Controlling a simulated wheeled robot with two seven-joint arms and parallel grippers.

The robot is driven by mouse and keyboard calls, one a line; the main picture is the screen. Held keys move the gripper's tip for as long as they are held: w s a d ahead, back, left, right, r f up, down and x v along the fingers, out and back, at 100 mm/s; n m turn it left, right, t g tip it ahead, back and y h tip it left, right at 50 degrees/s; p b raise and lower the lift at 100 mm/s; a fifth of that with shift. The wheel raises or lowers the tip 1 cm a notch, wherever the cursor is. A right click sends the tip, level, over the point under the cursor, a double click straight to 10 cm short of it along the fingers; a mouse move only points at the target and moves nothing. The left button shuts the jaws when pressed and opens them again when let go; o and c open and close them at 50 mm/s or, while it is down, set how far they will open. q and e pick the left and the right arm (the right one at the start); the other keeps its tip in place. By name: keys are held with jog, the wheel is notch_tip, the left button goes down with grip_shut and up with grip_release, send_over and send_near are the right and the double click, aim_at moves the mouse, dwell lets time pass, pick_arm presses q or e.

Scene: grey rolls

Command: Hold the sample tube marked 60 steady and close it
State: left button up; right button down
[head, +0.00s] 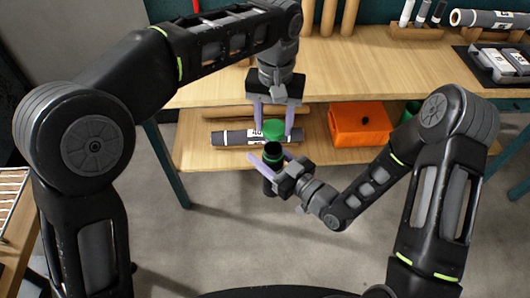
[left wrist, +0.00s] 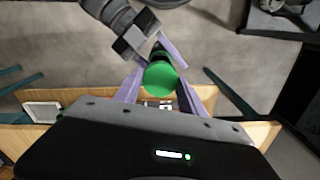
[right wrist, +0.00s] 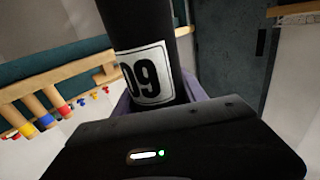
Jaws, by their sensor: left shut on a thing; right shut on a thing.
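The sample tube, a dark cylinder (head: 268,187), is held roughly upright in front of the bench. Its open dark mouth faces up in the head view. In the right wrist view its white label (right wrist: 147,75) shows 60 upside down. My right gripper (head: 268,161) is shut around the tube. The green cap (head: 274,129) is between the fingers of my left gripper (head: 274,134), which is shut on it. The cap is just above the tube's mouth and appears apart from it. In the left wrist view the cap (left wrist: 160,78) hides the tube's mouth.
A dark roll with a white label (head: 235,137) lies on the lower wooden shelf (head: 200,157), close behind the grippers. An orange box (head: 358,130) is right of it. A black tray (head: 470,60) with grey-white boxes is on the bench top (head: 400,62). Open floor lies in front.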

aim_at(273, 143)
pick_arm(q)
jog(key=shift+f, duration=2)
jog(key=shift+f, duration=0.9)
jog(key=shift+f, duration=0.55)
